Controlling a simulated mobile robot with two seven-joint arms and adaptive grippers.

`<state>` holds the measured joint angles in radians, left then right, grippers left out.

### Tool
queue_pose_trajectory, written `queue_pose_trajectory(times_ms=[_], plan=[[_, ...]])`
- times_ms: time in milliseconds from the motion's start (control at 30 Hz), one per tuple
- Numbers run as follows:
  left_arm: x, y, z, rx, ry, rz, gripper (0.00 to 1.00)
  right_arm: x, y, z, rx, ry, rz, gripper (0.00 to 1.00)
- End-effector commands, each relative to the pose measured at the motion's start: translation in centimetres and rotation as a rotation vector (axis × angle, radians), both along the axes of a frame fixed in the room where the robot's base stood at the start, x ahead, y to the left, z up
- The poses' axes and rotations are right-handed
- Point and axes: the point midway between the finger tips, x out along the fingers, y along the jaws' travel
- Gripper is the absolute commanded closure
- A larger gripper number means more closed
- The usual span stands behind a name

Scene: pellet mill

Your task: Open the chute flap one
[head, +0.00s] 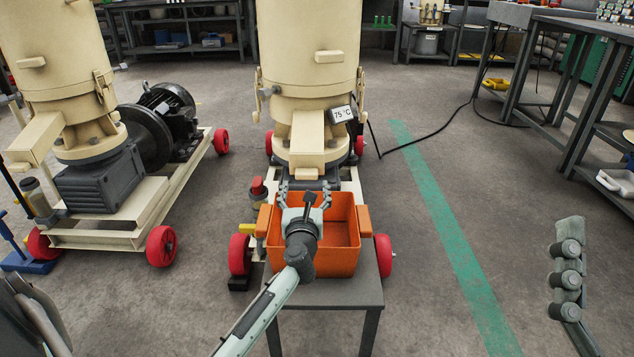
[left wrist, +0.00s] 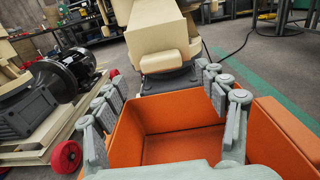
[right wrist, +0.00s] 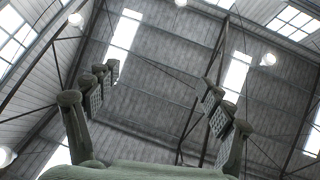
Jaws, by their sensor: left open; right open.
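The cream chute (head: 308,132) slopes down from the front of the middle pellet mill, and its flap (head: 308,169) with a protruding cream tab closes the lower end. The left wrist view shows the chute (left wrist: 155,28) and the flap (left wrist: 161,62) straight ahead. No number is readable on it. My left gripper (head: 303,190) is open and empty, over the orange bin and a little short of the flap; its fingers (left wrist: 165,88) spread either side, not touching the flap. My right gripper (right wrist: 160,85) is open and empty, pointing up at the roof.
The orange bin (head: 338,262) stands on a small grey table (head: 340,292) below the chute. A second cream mill (head: 55,50) with a motor (head: 170,105) stands left. Workbenches (head: 560,30) are at right. Floor with a green stripe (head: 440,220) is clear right of the bin.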

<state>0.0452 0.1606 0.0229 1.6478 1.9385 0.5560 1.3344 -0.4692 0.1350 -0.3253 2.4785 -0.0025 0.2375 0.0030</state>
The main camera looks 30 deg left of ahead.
Motion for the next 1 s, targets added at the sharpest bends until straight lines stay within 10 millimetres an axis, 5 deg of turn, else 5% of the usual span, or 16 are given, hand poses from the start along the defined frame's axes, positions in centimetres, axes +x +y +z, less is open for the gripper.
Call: queue_pose_trajectory(times_ms=[300,667,1000], plan=[[3.8,2.3,0.0,0.006,0.0,-0.002,0.28,-0.9,-0.6,0.9,0.032,-0.1,-0.009,0.19],[4.3,2.6,0.0,0.005,0.001,-0.003,0.28,-1.1,-0.7,1.2,0.038,-0.118,-0.01,0.19],[4.3,2.6,0.0,0.005,0.001,-0.002,0.7,-1.1,-0.8,1.2,0.037,-0.117,-0.011,0.19]])
